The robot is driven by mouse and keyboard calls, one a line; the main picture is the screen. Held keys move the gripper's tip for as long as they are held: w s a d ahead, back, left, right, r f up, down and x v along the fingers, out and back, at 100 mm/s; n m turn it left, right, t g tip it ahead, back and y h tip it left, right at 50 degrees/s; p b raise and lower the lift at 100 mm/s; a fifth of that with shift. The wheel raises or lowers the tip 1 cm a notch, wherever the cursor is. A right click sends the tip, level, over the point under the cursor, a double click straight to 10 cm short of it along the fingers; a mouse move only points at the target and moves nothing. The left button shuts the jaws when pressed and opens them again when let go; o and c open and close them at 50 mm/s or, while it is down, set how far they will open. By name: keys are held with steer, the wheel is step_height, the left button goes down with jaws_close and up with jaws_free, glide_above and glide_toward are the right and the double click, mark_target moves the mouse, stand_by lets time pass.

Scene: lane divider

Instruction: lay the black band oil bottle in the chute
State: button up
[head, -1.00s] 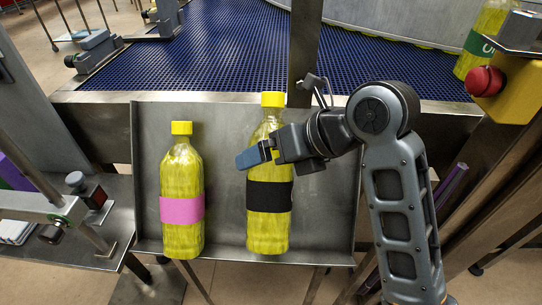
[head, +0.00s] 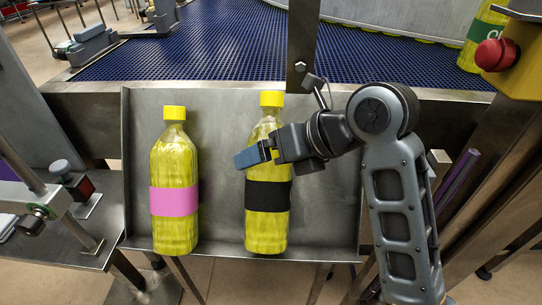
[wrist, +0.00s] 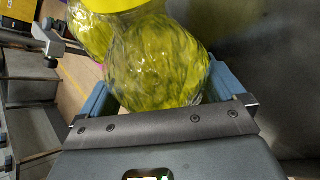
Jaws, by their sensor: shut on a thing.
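The black band oil bottle (head: 267,196) is yellow with a yellow cap. In the head view its cap points toward the blue belt. My gripper (head: 259,155) is shut on it just above the black band, with one blue finger showing on its left. The wrist view shows the yellow bottle (wrist: 155,65) between the blue fingers. Behind it in the head view is a grey steel tray (head: 325,205), perhaps the chute. I cannot tell whether the bottle touches it. A pink band bottle (head: 174,190) is to its left, apart from it.
A steel post (head: 301,50) rises at the tray's far edge, before the blue mesh belt (head: 200,45). A yellow box with a red button (head: 494,55) is at the upper right, beside a green-labelled bottle (head: 478,45). Clamp fittings (head: 75,185) stand at left.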

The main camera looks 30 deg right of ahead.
steer(key=shift+d+f, duration=0.2)
steer(key=shift+f, duration=1.05)
steer(key=o, duration=1.7)
steer(key=shift+f+g, duration=0.1)
steer(key=shift+g, duration=0.2)
steer(key=shift+s+d, duration=0.1)
steer(key=v, duration=0.6)
steer(key=a+r+v, duration=0.1)
steer(key=v, duration=0.2)
steer(key=shift+w+r, duration=0.25)
